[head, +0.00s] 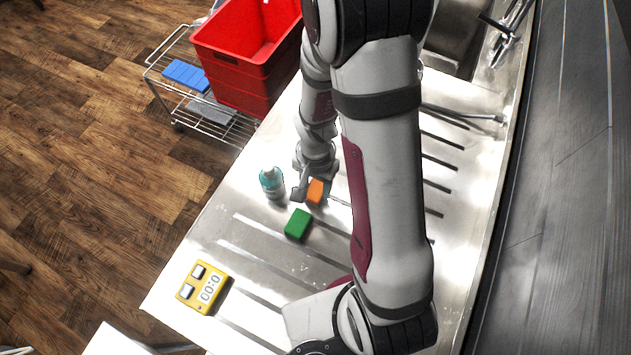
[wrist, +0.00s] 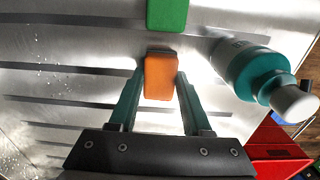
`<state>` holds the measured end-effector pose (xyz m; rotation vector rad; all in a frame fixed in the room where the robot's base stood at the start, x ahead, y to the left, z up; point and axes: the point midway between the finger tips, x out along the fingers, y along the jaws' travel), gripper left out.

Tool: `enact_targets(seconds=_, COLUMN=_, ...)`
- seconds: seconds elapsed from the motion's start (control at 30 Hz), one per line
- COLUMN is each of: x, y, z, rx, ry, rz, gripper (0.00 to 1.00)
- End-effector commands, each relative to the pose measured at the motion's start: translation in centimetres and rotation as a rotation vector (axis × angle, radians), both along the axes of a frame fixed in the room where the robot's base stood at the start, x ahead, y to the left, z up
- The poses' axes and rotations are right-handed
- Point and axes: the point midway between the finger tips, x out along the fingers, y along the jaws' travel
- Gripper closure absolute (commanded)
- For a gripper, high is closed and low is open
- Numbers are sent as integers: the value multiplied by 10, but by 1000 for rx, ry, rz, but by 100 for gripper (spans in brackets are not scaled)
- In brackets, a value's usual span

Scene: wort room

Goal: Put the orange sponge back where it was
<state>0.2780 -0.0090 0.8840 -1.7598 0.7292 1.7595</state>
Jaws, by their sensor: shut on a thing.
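The orange sponge (head: 316,191) is a small block at the end of my arm in the head view, over the steel counter (head: 262,232). In the wrist view the sponge (wrist: 159,77) sits between the two teal fingers of my gripper (wrist: 158,88), which is shut on it. My gripper (head: 307,190) is just right of the bottle in the head view. I cannot tell whether the sponge touches the counter.
A green block (head: 298,224) lies close to the sponge. A teal bottle with a white cap (head: 271,183) stands to the left. A yellow timer (head: 204,287) lies at the counter's near left. A red crate (head: 245,75) and a blue block (head: 186,75) are on a wire cart.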

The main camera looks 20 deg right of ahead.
Motion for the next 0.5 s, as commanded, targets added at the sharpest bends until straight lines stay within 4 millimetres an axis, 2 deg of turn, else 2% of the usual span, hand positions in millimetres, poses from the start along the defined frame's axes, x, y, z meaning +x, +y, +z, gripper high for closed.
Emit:
enact_targets(seconds=0.03, x=0, y=0, z=-1, rx=0, ry=0, rz=0, gripper=50)
enact_targets(seconds=0.2, x=0, y=0, z=-1, rx=0, ry=0, rz=0, gripper=21)
enact_targets(seconds=0.5, x=0, y=0, z=2, rx=0, ry=-1, rz=0, gripper=21)
